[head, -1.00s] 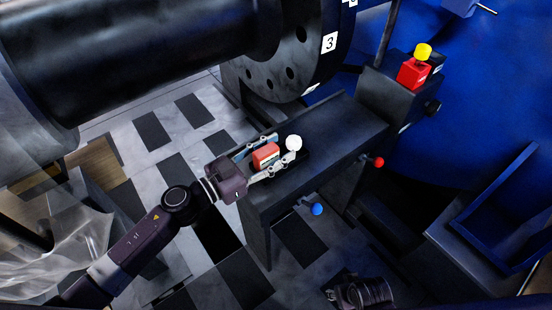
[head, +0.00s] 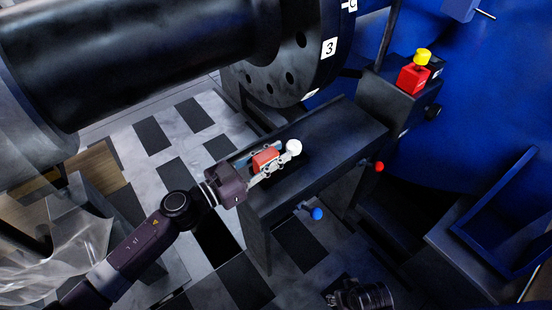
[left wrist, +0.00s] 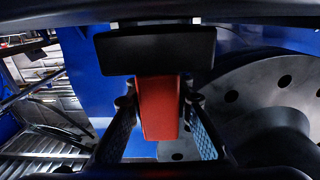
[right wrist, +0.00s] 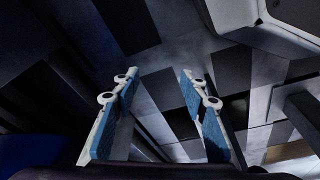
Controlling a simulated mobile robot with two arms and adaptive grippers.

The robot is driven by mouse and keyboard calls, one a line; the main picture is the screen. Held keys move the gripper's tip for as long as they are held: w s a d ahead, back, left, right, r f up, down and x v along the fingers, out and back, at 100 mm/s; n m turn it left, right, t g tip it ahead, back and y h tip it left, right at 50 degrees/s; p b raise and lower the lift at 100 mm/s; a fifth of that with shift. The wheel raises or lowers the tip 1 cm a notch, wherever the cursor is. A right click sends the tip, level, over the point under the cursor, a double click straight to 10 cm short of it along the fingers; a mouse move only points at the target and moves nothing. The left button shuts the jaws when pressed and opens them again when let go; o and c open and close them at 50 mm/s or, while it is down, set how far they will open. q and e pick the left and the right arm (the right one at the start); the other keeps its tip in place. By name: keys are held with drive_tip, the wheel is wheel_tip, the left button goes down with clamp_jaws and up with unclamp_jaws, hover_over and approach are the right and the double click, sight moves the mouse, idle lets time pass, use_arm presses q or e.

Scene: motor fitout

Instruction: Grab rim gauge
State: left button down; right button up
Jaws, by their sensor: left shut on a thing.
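The rim gauge, as I take it, is a red block (head: 266,158) with a white ball (head: 293,147) beside it, over the dark bench top. My left gripper (head: 272,160) is around the red block and shut on it. In the left wrist view, the red block (left wrist: 158,110) sits between both finger pads, with a black plate (left wrist: 155,50) at its far end. I cannot tell whether the gauge touches the bench. My right gripper (right wrist: 160,85) shows in the right wrist view, with its blue-padded fingers apart and nothing between them.
The dark bench (head: 335,135) has free room to the right of the gauge. A large black motor flange marked 3 (head: 300,62) stands behind it. A red block with a yellow knob (head: 414,78) sits farther right. Blue (head: 317,214) and red (head: 379,167) knobs stick out in front.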

use_arm(q)
drive_tip(key=shift+r, duration=0.3)
